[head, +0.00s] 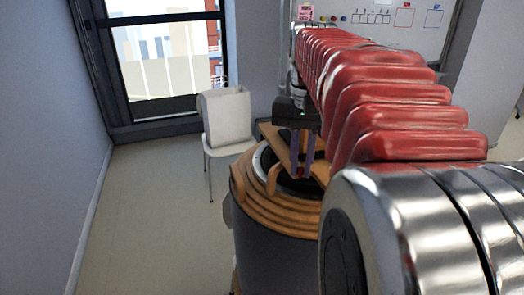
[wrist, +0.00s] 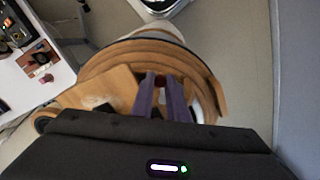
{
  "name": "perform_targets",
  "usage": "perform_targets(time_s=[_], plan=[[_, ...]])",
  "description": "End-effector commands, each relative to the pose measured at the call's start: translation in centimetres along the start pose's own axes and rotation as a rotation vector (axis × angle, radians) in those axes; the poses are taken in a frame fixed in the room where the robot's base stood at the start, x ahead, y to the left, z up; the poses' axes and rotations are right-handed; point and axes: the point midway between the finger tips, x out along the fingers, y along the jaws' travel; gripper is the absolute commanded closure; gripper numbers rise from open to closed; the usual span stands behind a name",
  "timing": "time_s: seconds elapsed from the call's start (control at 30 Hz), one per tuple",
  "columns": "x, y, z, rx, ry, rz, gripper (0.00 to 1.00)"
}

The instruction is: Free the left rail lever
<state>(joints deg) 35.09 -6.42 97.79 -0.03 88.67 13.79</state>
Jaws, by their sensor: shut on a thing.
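A round drum (head: 275,240) with a dark body and stacked wooden rings (head: 262,208) stands below my gripper (head: 302,170). A curved wooden piece (head: 272,178) rises from its left rim, and a flat wooden board (head: 272,140) lies behind the fingers. In the wrist view, the two purple fingers of my gripper (wrist: 160,96) point at the drum's top, close together. A small dark red part (wrist: 160,80) shows between their tips, and they are shut on it. I cannot tell whether this is the left rail lever. The wooden rings (wrist: 110,58) curve around it.
A white chair (head: 208,150) with a pale bag (head: 226,117) on it stands behind the drum, by the window. The floor (head: 150,205) to the left is clear. A white table (wrist: 30,90) with small items shows at the wrist view's left.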

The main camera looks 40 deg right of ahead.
Motion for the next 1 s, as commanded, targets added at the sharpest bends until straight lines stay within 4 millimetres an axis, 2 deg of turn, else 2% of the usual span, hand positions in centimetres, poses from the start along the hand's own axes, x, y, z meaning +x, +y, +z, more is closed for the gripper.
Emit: perform_targets(time_s=[0.7,1.0], plan=[[0.0,-2.8,-0.1,0.666,0.000,-0.002,1.00],[0.0,-3.6,-0.5,0.885,0.001,-0.002,1.00]])
